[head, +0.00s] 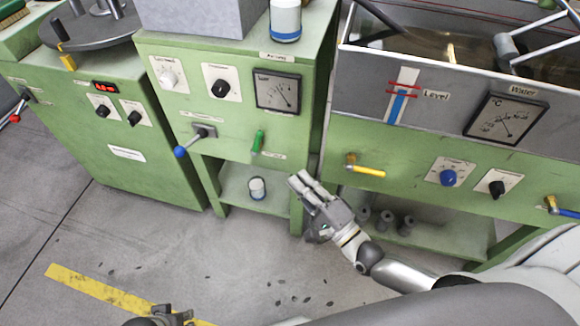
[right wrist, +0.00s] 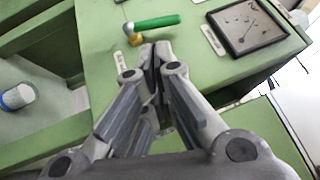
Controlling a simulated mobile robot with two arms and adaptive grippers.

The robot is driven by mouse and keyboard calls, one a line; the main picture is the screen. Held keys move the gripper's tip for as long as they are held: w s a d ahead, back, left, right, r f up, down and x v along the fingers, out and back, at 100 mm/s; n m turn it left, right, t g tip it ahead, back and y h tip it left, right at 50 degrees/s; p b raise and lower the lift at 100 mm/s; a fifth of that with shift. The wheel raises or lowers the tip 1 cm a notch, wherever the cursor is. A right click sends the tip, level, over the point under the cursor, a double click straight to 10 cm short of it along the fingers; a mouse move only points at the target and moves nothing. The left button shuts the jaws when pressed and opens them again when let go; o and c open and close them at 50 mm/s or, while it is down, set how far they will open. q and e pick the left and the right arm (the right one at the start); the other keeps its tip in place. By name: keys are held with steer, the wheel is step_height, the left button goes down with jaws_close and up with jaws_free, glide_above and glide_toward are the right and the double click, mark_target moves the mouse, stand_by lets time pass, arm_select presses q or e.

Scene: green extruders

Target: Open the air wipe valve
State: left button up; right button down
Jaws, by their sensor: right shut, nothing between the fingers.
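A valve with a green lever handle (head: 258,141) sits on the front of the middle green cabinet, below the round-needle gauge. In the head view its handle stands nearly upright, slightly tilted. In the right wrist view the green handle (right wrist: 158,21) lies across the top of the picture, with its brass body at the left end. My right gripper (head: 301,180) is shut and empty, below and to the right of the valve, apart from it. In the wrist view its fingertips (right wrist: 155,52) point towards the valve. My left gripper (head: 170,317) shows only partly at the bottom edge; its fingers are unclear.
A blue-knobbed lever (head: 190,146) is left of the valve. A yellow-handled valve (head: 365,168) is on the right-hand water tank. A gauge (head: 277,92) is above. A can (head: 257,188) stands on the lower shelf. The floor in front is free.

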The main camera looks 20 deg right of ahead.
steer(key=shift+v, duration=1.15)
